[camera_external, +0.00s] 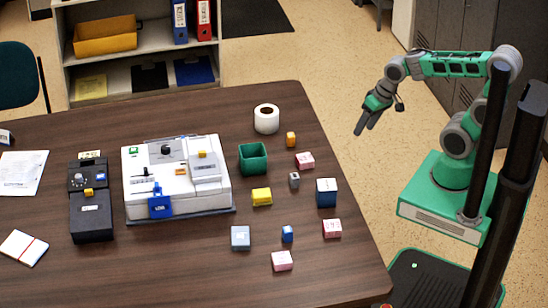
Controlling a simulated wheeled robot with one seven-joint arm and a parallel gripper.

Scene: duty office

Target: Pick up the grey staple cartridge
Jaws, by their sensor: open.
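A small grey block (294,180), which looks like the grey staple cartridge, sits on the right part of the brown table (150,270). A pink box is just above it in the picture and a dark blue box is to its right. My gripper (365,130) is open with nothing visible between its fingers. It hangs pointing down, right of the table's edge and up and to the right of the grey block, well apart from it.
Around the block stand a green open bin (253,158), a yellow box (262,197), a pink box (305,160), a dark blue box (326,192) and an orange item (291,139). A white roll (266,119) and a white machine (178,178) are farther off.

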